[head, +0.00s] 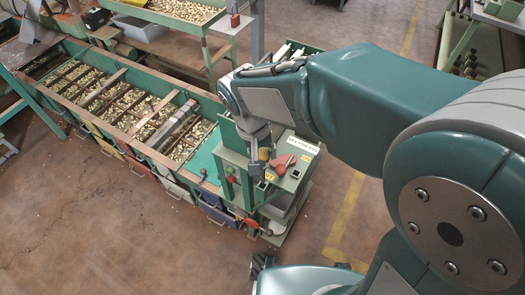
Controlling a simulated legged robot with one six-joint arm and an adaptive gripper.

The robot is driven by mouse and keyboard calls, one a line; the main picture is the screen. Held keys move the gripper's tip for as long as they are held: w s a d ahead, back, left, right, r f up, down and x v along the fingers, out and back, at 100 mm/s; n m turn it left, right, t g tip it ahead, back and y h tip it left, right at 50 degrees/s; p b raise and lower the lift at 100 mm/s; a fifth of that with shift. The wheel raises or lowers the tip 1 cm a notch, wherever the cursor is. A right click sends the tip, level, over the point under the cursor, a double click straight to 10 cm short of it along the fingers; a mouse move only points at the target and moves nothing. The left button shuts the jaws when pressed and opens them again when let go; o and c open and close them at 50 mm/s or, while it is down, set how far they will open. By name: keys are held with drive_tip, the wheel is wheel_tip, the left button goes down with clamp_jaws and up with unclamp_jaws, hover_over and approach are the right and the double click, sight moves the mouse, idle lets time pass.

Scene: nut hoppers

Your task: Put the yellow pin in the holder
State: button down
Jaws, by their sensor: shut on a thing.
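My gripper (257,167) hangs pointing down over the green control box at the end of the nut hoppers. It is shut on the yellow pin, of which a small yellow part (264,154) shows beside the fingers. The rest of the pin is hidden by the gripper. A small dark square opening (295,174) on the box top, right of the gripper, may be the holder; I cannot tell for sure. I cannot tell how far the pin is above the box top.
A red lever (283,166) stands close to the right of my gripper. The long hopper trough (140,70) full of nuts runs to the upper left. Floor at lower left is clear.

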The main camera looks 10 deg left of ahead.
sight(262, 181)
drive_tip(key=shift+a+f, duration=0.1)
drive_tip(key=shift+f, duration=4.65)
idle(0.4)
drive_tip(key=shift+c, duration=1.2)
unclamp_jaws()
wheel_tip(262, 181, up, 12)
drive_tip(key=a, duration=0.2)
drive_tip(key=shift+s+f, duration=0.15)
drive_tip(key=shift+a, duration=0.1)
